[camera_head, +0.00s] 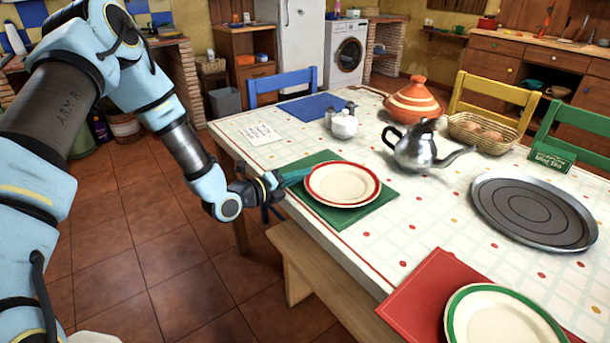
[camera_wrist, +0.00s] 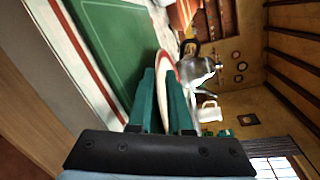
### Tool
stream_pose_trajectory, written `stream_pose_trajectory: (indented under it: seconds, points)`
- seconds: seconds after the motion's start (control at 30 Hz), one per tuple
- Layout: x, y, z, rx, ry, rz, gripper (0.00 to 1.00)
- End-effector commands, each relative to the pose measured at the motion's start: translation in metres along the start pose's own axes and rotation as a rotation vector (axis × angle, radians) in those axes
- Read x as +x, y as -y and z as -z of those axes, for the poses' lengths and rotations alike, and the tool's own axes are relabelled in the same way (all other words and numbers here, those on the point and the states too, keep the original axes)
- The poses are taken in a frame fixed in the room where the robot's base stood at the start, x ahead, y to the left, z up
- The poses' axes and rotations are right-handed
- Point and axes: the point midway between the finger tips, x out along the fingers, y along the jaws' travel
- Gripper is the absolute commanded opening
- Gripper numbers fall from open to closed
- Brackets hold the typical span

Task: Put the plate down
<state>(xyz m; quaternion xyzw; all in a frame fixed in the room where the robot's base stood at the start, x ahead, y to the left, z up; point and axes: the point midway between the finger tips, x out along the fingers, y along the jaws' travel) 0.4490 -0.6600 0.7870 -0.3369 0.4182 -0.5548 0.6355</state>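A cream plate with a red rim (camera_head: 342,186) is over the green placemat (camera_head: 377,217) at the table's near left edge. My gripper (camera_head: 300,176) reaches in from the left and is shut on the plate's left rim. In the wrist view the plate (camera_wrist: 166,68) shows edge-on between the two green fingers (camera_wrist: 165,95), with the green placemat (camera_wrist: 115,45) beside it. The plate looks level and very close to the mat. I cannot tell whether its base touches.
A silver teapot (camera_head: 418,150), white sugar pot (camera_head: 344,125) and orange tagine (camera_head: 412,103) stand behind the plate. A round metal tray (camera_head: 487,204) lies to the right. A green-rimmed plate (camera_head: 500,320) is on a red mat (camera_head: 430,290). A wooden bench (camera_head: 322,277) runs below the table edge.

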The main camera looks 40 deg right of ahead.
Motion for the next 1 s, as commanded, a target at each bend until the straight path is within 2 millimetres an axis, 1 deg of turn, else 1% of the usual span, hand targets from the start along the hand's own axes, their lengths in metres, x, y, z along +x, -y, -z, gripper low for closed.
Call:
stream_pose_trajectory:
  seconds: [0.03, 0.2, 0.4, 0.5, 0.6, 0.87, 0.97, 1.0]
  points:
    - [-0.010, -0.002, -0.001, -0.001, 0.003, -0.002, 0.17]
    - [-0.047, -0.002, 0.000, -0.002, 0.004, -0.003, 0.17]
    - [-0.083, -0.002, -0.001, -0.002, 0.003, -0.003, 0.17]
    - [-0.094, -0.001, 0.000, -0.001, 0.002, -0.001, 0.17]
    - [-0.100, 0.000, 0.000, 0.000, 0.002, 0.000, 0.17]
    - [-0.103, 0.001, 0.000, 0.006, -0.003, 0.002, 0.17]
    - [-0.109, 0.009, 0.002, 0.068, -0.046, 0.015, 0.17]
    - [-0.114, 0.014, 0.004, 0.121, -0.081, 0.025, 0.17]
